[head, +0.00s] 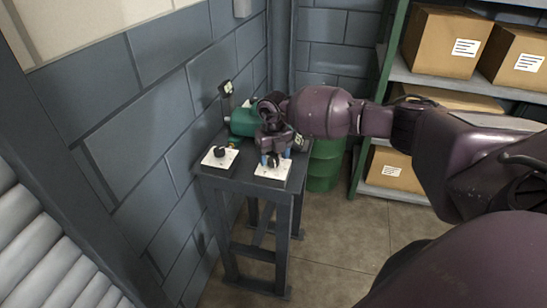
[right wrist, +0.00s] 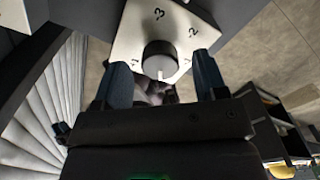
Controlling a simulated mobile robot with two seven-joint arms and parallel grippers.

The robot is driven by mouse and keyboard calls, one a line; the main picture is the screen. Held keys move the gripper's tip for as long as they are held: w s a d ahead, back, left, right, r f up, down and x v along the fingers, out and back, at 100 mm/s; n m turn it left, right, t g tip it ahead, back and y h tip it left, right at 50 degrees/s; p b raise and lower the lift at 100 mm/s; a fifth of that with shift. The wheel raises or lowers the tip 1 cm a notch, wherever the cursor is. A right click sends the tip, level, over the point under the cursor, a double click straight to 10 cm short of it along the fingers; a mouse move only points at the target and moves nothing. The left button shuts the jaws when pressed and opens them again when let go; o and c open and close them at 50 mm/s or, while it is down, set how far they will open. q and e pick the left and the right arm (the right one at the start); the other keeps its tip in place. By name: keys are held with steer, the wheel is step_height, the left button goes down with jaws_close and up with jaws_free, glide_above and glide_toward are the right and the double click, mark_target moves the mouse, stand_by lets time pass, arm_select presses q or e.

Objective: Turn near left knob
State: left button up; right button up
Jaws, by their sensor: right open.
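Two white plates, each with a black knob, sit on a dark grey stand: a left knob (head: 220,152) and a right knob (head: 273,162). My right gripper (head: 275,156) points down over the right plate (head: 270,174). In the right wrist view, the open blue fingers of my right gripper (right wrist: 162,76) are on either side of a round black knob (right wrist: 160,58), with a gap on each side. A pale mark shows on its near edge. The white plate (right wrist: 133,35) carries printed numbers, including 2 and 3. My left gripper is not in view.
A green machine (head: 243,122) stands at the back of the stand (head: 245,188), against the block wall. A green drum (head: 324,165) is behind it. Shelves with cardboard boxes (head: 445,40) are at the right. Open floor (head: 340,235) lies right of the stand.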

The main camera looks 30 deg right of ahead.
mark_target(273, 159)
step_height(273, 159, up, 10)
stand_by(0.4)
steer(key=shift+w+f, duration=0.1)
stand_by(0.4)
